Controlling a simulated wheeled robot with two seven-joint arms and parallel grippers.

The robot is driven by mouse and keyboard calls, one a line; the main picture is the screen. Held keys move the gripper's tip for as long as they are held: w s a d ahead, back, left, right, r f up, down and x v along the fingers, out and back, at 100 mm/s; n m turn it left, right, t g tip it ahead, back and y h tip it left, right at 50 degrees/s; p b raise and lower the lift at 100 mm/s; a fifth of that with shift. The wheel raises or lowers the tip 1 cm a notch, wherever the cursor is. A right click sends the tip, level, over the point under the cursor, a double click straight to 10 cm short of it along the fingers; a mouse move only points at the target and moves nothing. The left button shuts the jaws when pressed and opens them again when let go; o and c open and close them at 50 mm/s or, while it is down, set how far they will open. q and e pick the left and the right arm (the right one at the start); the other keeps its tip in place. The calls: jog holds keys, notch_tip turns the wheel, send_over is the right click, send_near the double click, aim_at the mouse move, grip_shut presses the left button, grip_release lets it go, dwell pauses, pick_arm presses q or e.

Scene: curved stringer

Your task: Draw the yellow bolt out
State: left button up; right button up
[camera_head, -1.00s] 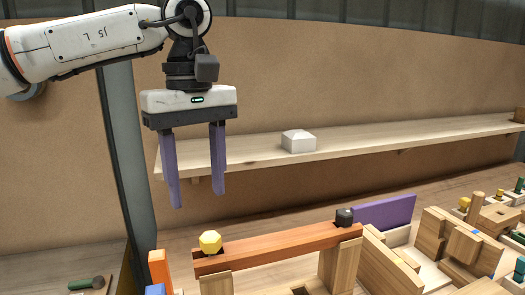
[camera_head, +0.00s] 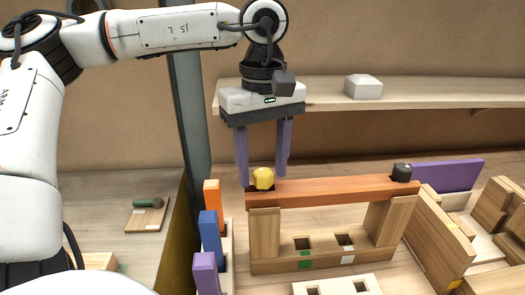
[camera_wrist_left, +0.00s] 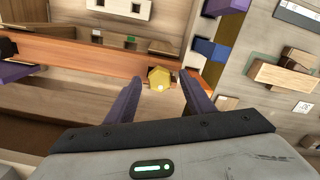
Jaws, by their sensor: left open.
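The yellow bolt (camera_head: 263,179) has a faceted head and sits at the left end of a reddish wooden beam (camera_head: 335,189). In the left wrist view the yellow bolt (camera_wrist_left: 159,78) shows ahead of the fingers, between their lines. My left gripper (camera_head: 264,182) points down with its two purple fingers apart, one on each side of the bolt head in the picture. It is open and holds nothing; whether a finger touches the bolt cannot be told. A black bolt (camera_head: 402,172) sits at the beam's right end. My right gripper is not in view.
The beam rests on two wooden posts above a slotted base (camera_head: 325,257). Orange (camera_head: 212,193), blue (camera_head: 209,226) and purple (camera_head: 205,270) blocks stand left. A purple panel (camera_head: 447,175) stands right. A shelf (camera_head: 420,93) with a white block (camera_head: 363,86) runs behind.

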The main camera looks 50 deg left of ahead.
pick_arm(q)
jog(key=shift+c, duration=0.3)
grip_shut()
jog(key=shift+n+b, duration=0.4)
jog(key=shift+n, duration=1.4)
jog(key=shift+n+b, duration=0.35)
jog(key=shift+n, duration=0.15)
jog(key=shift+r+n, duration=0.1)
jog(key=shift+n, duration=0.8)
